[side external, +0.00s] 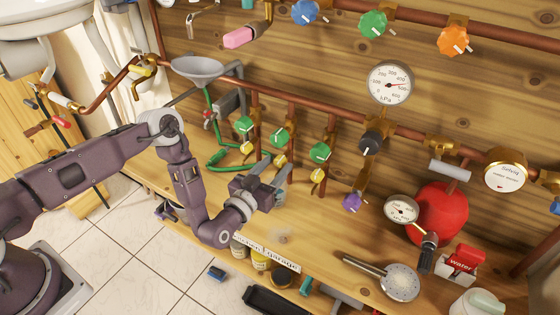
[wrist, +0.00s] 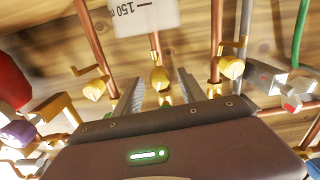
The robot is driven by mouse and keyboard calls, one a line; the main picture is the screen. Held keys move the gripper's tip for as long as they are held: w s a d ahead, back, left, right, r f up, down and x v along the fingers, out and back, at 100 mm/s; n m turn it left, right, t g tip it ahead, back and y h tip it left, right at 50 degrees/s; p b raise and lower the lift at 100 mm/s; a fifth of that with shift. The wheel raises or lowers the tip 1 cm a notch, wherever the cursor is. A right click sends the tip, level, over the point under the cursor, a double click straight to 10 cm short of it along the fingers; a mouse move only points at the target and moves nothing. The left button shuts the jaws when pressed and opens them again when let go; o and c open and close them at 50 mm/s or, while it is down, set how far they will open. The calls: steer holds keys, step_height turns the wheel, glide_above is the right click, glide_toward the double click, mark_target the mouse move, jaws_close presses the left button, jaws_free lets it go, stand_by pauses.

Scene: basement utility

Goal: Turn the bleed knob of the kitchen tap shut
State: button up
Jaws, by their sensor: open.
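Three copper pipes drop from the long wall pipe in the side external view, each with a green knob and a small yellow bleed knob below it: left (side external: 247,148), middle (side external: 281,160) and right (side external: 318,175). I cannot read which one belongs to the kitchen tap. My gripper (side external: 273,162) is open just in front of the middle one. In the wrist view my gripper (wrist: 161,80) has its fingers either side of the middle bleed knob (wrist: 160,79), with no clear contact. The other two bleed knobs (wrist: 95,90) (wrist: 230,68) sit outside the fingers.
A purple knob (side external: 352,202), gauge (side external: 402,209) and red tank (side external: 440,213) stand to the right. A green hose (side external: 222,158) hangs at left. A shower head (side external: 401,281) lies on the wooden bench. A partly hidden label (side external: 268,250) fronts the bench.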

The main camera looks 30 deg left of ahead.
mark_target(278, 165)
steer(key=w, duration=0.4)
jaws_close()
steer(key=n, duration=0.4)
steer(key=shift+s+f+n, duration=0.1)
steer(key=shift+n, duration=0.3)
jaws_free()
